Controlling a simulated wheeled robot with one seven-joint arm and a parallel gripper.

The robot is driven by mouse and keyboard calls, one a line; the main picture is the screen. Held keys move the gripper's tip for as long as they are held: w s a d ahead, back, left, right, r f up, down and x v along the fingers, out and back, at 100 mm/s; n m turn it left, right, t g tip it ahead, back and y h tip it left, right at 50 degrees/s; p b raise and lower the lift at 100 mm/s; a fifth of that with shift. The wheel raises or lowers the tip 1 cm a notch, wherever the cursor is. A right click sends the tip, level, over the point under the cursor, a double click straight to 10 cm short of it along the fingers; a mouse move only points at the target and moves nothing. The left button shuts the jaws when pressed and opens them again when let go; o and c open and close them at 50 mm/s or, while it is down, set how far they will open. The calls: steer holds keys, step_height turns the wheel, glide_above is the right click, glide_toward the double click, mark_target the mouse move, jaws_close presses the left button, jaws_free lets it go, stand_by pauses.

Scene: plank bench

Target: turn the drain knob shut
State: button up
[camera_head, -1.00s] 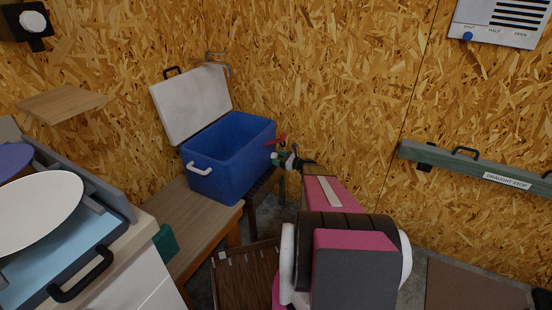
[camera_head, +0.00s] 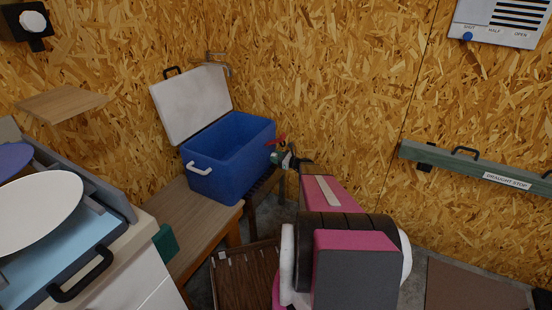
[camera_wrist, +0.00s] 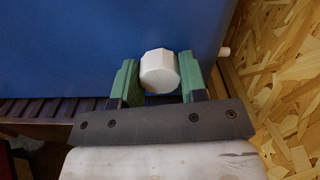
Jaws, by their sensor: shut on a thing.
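The drain knob (camera_wrist: 159,71) is a white, many-sided knob on the side of the blue cooler (camera_wrist: 60,45). In the wrist view it sits between the two green fingers of my gripper (camera_wrist: 159,84), which are shut on it. In the head view the cooler (camera_head: 212,172) stands with its white lid (camera_head: 190,103) open. My gripper (camera_head: 283,160) is at the cooler's right side there, and the knob is hidden. The knob's turn position cannot be told.
The cooler rests on a wooden bench (camera_head: 190,222) and a dark slatted part (camera_wrist: 60,110). The chipboard wall (camera_head: 340,80) is close behind and to the right. A white cabinet with a plate (camera_head: 35,215) stands at the left.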

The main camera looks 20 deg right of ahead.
steer(key=n, duration=0.8)
steer(key=shift+n, duration=0.3)
steer(key=n, duration=0.8)
steer(key=shift+n, duration=0.3)
stand_by(0.3)
steer(key=o, duration=0.9)
